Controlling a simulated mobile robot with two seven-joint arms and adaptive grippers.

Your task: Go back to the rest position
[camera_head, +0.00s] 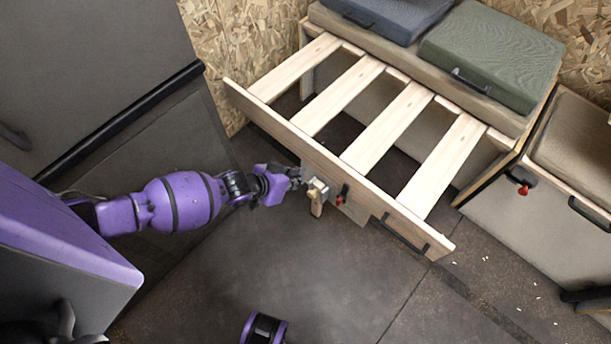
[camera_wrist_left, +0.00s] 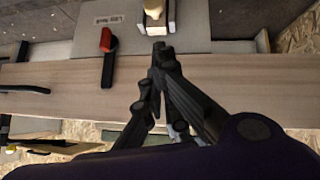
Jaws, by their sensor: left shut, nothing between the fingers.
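My left gripper (camera_head: 300,180) reaches in from the left in the head view, at the front board of a pulled-out slatted bed frame (camera_head: 330,175). In the left wrist view the fingers of my left gripper (camera_wrist_left: 158,50) are together, with nothing between them. The fingertips are close to a pale wooden block (camera_head: 317,194), which also shows in the left wrist view (camera_wrist_left: 155,12). I cannot tell whether they touch it. A red latch handle (camera_head: 342,194) is beside it, and it shows in the left wrist view (camera_wrist_left: 106,40). My right gripper does not show clearly.
Green (camera_head: 490,55) and blue (camera_head: 390,14) cushioned boxes lie behind the slats (camera_head: 365,130). A cabinet with a red latch (camera_head: 523,190) stands at right. A grey panel with a black bar (camera_head: 120,120) is at left. The dark floor (camera_head: 310,270) in front is mostly clear.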

